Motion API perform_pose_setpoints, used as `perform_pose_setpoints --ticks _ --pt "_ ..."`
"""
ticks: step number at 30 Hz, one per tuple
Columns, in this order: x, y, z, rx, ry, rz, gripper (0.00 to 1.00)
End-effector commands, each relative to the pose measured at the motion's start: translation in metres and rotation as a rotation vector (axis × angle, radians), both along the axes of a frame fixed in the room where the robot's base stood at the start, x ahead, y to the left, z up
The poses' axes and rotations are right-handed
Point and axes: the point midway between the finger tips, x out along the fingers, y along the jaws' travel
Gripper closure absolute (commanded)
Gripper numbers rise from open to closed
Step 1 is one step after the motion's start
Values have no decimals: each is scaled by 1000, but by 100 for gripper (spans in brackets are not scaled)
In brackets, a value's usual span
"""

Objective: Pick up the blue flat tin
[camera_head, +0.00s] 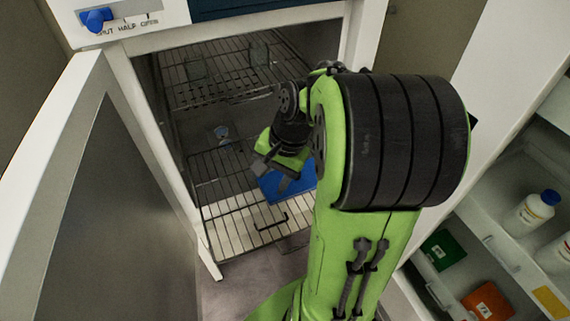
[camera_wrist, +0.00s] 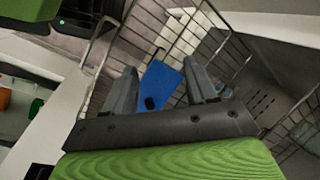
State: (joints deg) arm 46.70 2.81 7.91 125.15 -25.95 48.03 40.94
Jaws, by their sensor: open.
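The blue flat tin (camera_head: 292,184) lies on the lower wire shelf (camera_head: 222,222) inside the open freeze dryer. My gripper (camera_head: 273,172) is over the tin's left part in the head view, and my arm hides the tin's right side. In the wrist view the tin (camera_wrist: 162,84) shows between the two fingers of my gripper (camera_wrist: 160,78). A small dark spot shows on the tin. I cannot tell how far the fingertips are above the shelf.
The dryer door (camera_head: 95,215) stands open at the left. An upper wire shelf (camera_head: 215,75) is above my gripper. At the right, an open storage unit holds a white bottle with a blue cap (camera_head: 535,210), a green box (camera_head: 443,249) and an orange box (camera_head: 487,302).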

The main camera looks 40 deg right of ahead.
Motion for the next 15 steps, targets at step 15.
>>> perform_pose_setpoints --ticks 15 --pt "-62 -201 -77 1087 -23 -1178 43"
